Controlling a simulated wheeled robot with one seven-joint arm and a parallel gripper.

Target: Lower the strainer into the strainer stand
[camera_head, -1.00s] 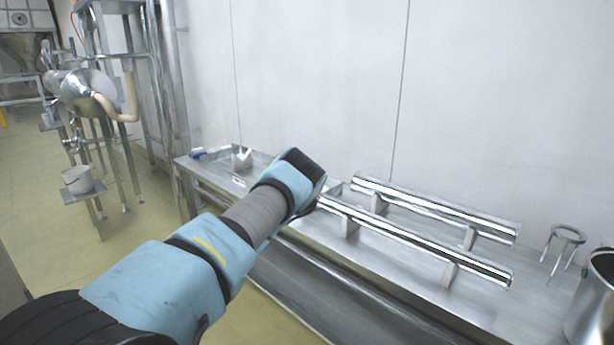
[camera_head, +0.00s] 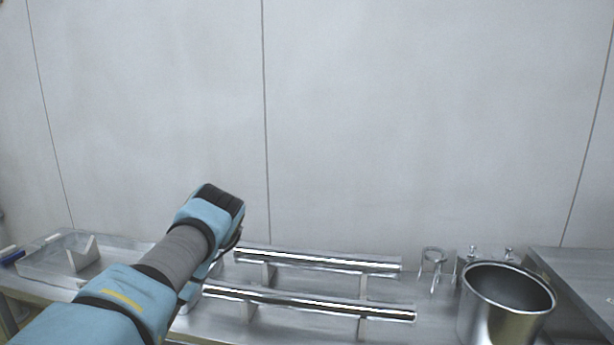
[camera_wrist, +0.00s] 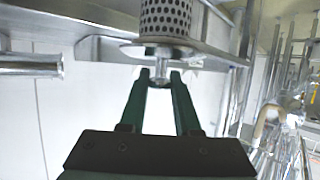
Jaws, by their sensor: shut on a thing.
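In the wrist view my gripper (camera_wrist: 160,77) has its two dark green fingers closed on the narrow stem of the strainer. The strainer (camera_wrist: 166,18) is a perforated metal cylinder with a round flange, cut off by the top of the picture. In the head view my arm hides the gripper and the strainer. A small ring on thin legs, which looks like the strainer stand (camera_head: 434,256), stands on the steel table right of the tubes. It is well to the right of my arm.
Two polished tubes (camera_head: 320,262) (camera_head: 310,302) lie on supports between my arm and the stand. A large open steel pot (camera_head: 490,318) stands close right of the stand. A shallow tray (camera_head: 45,268) with an angled metal piece (camera_head: 83,255) is at left. The wall is behind.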

